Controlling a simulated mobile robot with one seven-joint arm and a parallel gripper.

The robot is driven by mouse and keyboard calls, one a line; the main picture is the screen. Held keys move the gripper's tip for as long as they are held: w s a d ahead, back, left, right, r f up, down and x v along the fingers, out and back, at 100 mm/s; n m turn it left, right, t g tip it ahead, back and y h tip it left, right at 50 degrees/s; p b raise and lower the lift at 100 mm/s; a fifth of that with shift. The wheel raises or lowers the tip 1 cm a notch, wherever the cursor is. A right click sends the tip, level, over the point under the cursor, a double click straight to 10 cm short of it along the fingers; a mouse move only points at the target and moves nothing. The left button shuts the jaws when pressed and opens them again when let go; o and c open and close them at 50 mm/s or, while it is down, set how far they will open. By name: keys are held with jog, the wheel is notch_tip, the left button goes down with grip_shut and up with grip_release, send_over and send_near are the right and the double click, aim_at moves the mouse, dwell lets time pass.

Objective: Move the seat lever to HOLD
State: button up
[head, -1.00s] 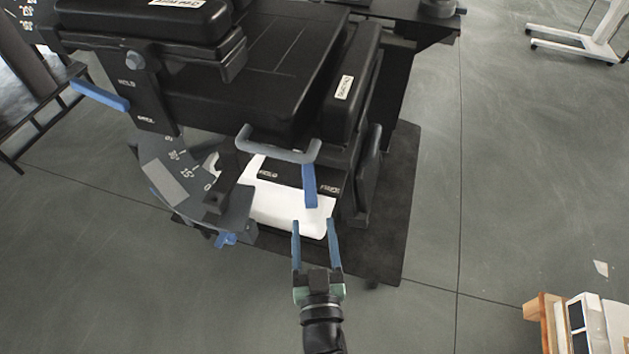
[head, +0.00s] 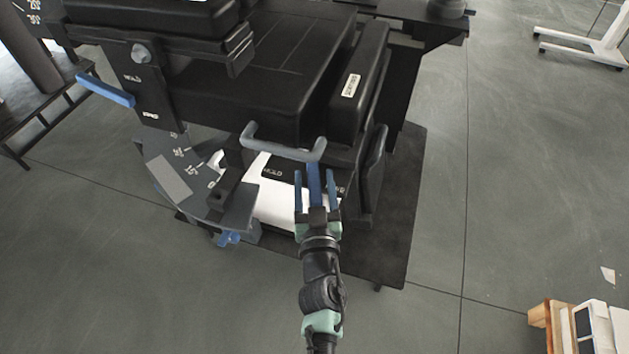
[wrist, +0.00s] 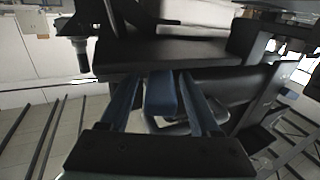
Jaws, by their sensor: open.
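The blue seat lever (head: 314,182) hangs below the grey front handle of the black seat (head: 265,95). It stands in front of a dark label strip, with HOLD (head: 272,172) to its left and a partly hidden second label at its right. The lever is nearer the right label. My gripper (head: 314,173) is open, with one blue finger on each side of the lever. In the wrist view the lever (wrist: 160,93) lies between the open fingers (wrist: 162,98), with gaps visible on both sides. Contact cannot be told.
Another blue lever (head: 105,90) sticks out at the left beside its own HOLD label. A grey curved scale plate (head: 170,178) stands left of my gripper. The grey handle (head: 285,150) is just above the fingers.

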jog(key=shift+c, duration=0.2)
grip_shut()
jog(key=shift+d, duration=0.1)
dwell(1.0)
